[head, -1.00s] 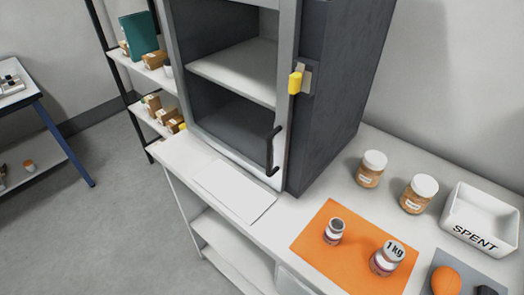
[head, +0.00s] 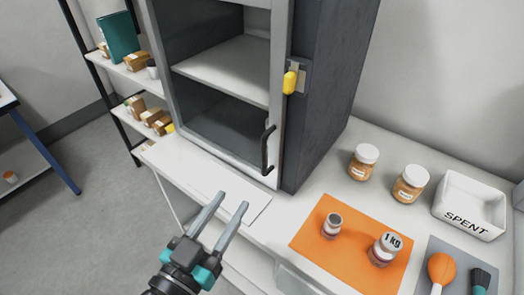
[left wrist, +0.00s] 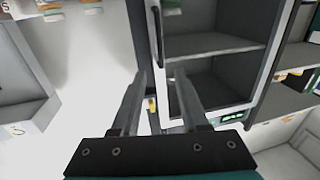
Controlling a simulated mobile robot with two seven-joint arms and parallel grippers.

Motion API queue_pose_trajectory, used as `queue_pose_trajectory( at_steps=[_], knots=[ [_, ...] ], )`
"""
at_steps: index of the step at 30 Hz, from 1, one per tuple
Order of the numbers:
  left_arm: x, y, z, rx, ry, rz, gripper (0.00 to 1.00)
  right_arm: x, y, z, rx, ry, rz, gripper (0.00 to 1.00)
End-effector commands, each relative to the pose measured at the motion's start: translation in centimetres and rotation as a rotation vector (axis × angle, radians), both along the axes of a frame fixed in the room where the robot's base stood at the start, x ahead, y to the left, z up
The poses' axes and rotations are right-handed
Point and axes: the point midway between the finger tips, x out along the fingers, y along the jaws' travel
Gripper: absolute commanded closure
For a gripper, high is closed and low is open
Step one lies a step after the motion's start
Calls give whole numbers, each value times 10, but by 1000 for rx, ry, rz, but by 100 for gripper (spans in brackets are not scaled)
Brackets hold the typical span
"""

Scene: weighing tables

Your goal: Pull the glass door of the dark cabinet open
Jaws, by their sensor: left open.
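The dark cabinet (head: 325,90) stands on the white bench. Its glass door has a light grey frame (head: 279,80) and looks closed against the front. A black upright bar handle (head: 267,150) is on the frame's lower right; a dark bar that looks like it shows in the left wrist view (left wrist: 158,28). A yellow piece (head: 290,82) on a grey bracket sits at the door's right edge. My left gripper (head: 231,201) is open and empty, in front of and below the handle, apart from it. My right gripper is not in view.
A white flat sheet (head: 205,178) lies before the cabinet. To the right are an orange mat (head: 310,235) with two small weights, two brown jars, a white SPENT tray (head: 460,224) and a grey mat with tools. A shelf with boxes stands left.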

Motion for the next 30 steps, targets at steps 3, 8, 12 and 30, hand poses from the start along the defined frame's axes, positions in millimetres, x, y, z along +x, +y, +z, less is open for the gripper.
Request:
queue_pose_trajectory(
  at_steps=[3,8,12,30],
  knots=[
    [8,-3,0,0,-2,1,56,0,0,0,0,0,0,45],
    [26,-11,0,1,-4,0,56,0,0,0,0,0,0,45],
    [43,-19,0,-1,-2,1,56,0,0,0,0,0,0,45],
    [117,-54,-1,0,0,1,56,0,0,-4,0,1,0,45]
  ],
)
